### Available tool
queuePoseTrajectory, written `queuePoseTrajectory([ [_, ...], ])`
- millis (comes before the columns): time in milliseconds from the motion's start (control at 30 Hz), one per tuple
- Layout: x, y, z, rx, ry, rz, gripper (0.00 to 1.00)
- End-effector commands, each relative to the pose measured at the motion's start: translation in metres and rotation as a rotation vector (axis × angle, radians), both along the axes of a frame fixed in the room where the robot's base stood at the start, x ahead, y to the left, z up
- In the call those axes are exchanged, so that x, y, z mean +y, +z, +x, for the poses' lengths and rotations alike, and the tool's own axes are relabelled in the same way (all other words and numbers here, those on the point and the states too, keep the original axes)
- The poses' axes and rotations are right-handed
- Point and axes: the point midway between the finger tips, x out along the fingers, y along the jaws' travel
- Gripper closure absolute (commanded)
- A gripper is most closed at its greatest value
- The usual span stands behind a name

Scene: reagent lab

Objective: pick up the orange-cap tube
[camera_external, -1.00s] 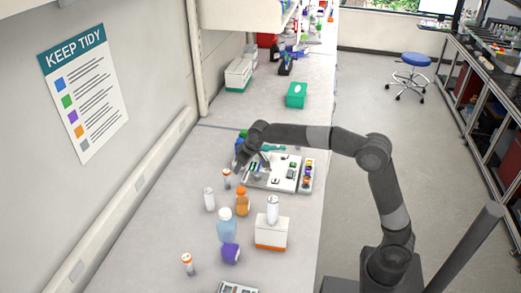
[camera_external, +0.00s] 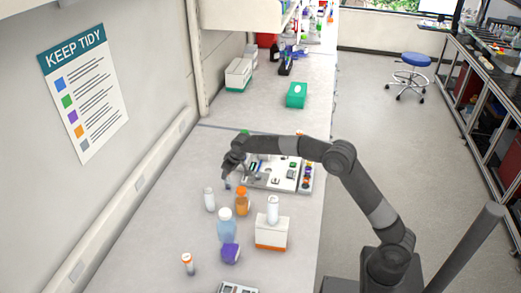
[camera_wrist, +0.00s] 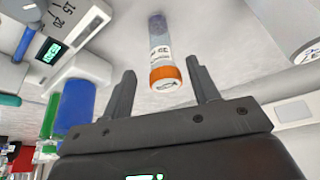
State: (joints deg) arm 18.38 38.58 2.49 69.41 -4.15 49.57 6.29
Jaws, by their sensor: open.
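An orange-cap tube (camera_wrist: 159,50) shows in the wrist view, its cap toward me and its clear, labelled body pointing away. My gripper (camera_wrist: 161,72) is open, with the cap lying between its two fingertips in the picture. I cannot tell whether the fingers reach down around it. In the external view, my gripper (camera_external: 229,172) is above the upright tube (camera_external: 228,185), hiding most of it, including the cap. A second orange-cap tube (camera_external: 187,265) stands alone near the front of the bench.
Equipment (camera_external: 284,173) lies right. The bench's left side is clear.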

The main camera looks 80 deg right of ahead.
Motion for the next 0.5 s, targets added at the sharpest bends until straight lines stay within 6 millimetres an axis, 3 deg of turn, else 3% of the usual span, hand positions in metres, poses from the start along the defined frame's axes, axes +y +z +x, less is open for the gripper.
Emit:
queuePoseTrajectory([
  [300,0.001,-0.044,0.010,0.002,0.000,0.001,0.45],
  [500,0.000,-0.046,0.012,0.000,0.001,0.000,0.45],
])
